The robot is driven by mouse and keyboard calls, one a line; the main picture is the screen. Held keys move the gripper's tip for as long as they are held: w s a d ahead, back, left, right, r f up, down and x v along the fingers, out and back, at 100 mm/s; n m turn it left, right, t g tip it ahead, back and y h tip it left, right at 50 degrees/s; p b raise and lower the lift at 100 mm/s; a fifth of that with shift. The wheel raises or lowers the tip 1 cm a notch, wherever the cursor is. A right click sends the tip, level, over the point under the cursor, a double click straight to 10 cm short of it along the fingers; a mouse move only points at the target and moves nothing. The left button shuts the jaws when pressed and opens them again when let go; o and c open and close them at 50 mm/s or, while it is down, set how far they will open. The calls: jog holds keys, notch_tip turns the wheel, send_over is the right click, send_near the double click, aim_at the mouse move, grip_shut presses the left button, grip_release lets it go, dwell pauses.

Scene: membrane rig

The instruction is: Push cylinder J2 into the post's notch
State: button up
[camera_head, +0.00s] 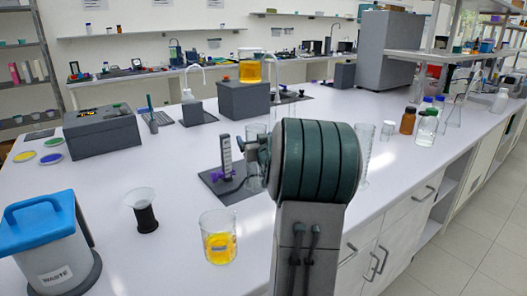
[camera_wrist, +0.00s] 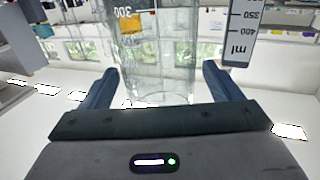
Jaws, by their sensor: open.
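A clear graduated glass cylinder (camera_wrist: 160,62) stands upright between the two fingers of my open gripper (camera_wrist: 161,70) in the wrist view, with a gap to each finger. A 300 mark shows on it; I can read no J2 label. In the head view the glass cylinder (camera_head: 255,133) is partly hidden behind my arm, just right of the grey scale post (camera_head: 227,158). The post, marked 350 and 400 ml, also shows in the wrist view (camera_wrist: 243,32), right of the cylinder. It stands on a dark base (camera_head: 209,180) with a purple part. I cannot make out the notch.
A beaker of yellow liquid (camera_head: 219,246) and a black stand with a funnel (camera_head: 146,217) are in front. A blue-lidded waste bin (camera_head: 45,240) is at left. Another tall glass cylinder (camera_head: 364,150) stands right of my arm.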

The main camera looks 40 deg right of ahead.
jog(key=v, duration=1.1)
jog(key=shift+s+a+b, duration=0.2)
jog(key=shift+s+b, duration=0.1)
jog(key=shift+s, duration=0.05)
jog(key=shift+a, duration=0.1)
